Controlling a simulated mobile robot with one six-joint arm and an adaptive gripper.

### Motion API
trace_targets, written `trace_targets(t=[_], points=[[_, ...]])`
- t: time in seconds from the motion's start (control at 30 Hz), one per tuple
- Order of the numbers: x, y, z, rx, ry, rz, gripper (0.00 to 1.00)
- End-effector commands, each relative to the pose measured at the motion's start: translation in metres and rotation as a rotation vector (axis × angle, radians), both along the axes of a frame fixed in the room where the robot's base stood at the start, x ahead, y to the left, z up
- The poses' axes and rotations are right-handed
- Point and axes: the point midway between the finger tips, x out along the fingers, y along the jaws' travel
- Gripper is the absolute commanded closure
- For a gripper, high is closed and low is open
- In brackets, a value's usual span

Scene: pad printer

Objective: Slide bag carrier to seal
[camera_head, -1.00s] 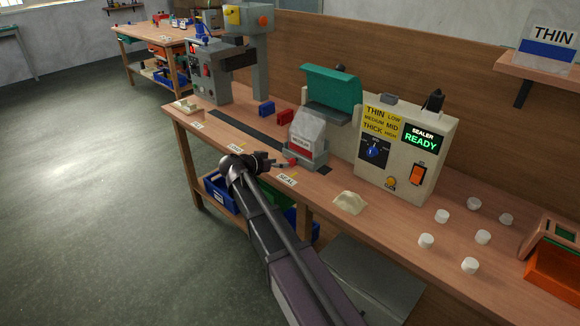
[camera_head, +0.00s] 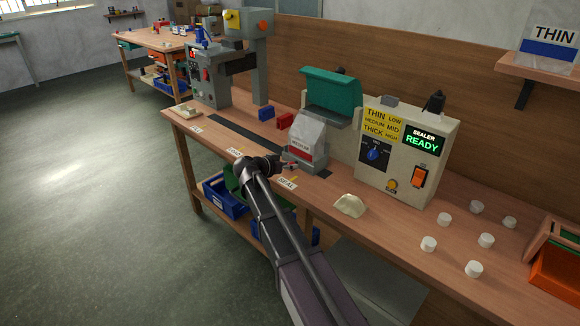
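The bag carrier (camera_head: 306,164) is a grey block on the bench, at the right end of a dark track (camera_head: 240,134). It holds an upright pale bag (camera_head: 308,132) labelled MEDIUM, with red at its base. The sealer (camera_head: 405,155) stands just right of it, its green display reading READY and its teal jaw (camera_head: 332,92) raised behind the bag. A SEAL label (camera_head: 288,183) lies on the bench in front. My gripper (camera_head: 287,166) is at the carrier's front left, at or very near it. The carrier's red knob is mostly hidden, and the small, dark fingers cannot be made out clearly.
Red (camera_head: 284,120) and blue (camera_head: 266,113) blocks sit behind the track. A grey machine (camera_head: 212,80) stands at the left. A pale crumpled bag (camera_head: 350,205) and several white caps (camera_head: 445,219) lie to the right. A THIN sign (camera_head: 555,35) is on the shelf.

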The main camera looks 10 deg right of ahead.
Motion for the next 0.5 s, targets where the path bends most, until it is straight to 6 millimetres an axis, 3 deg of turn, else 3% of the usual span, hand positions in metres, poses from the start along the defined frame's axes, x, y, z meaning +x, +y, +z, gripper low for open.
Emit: trace_targets(t=[0.03, 0.1, 0.3, 0.5], points=[[0.0, 0.0, 0.0, 0.0, 0.0, 0.001, 0.86], [0.0, 0.0, 0.0, 0.0, 0.0, 0.001, 1.0], [-0.003, -0.002, 0.0, 0.0, 0.0, 0.001, 1.0], [-0.019, -0.013, 0.0, 0.0, 0.0, -0.002, 1.0]])
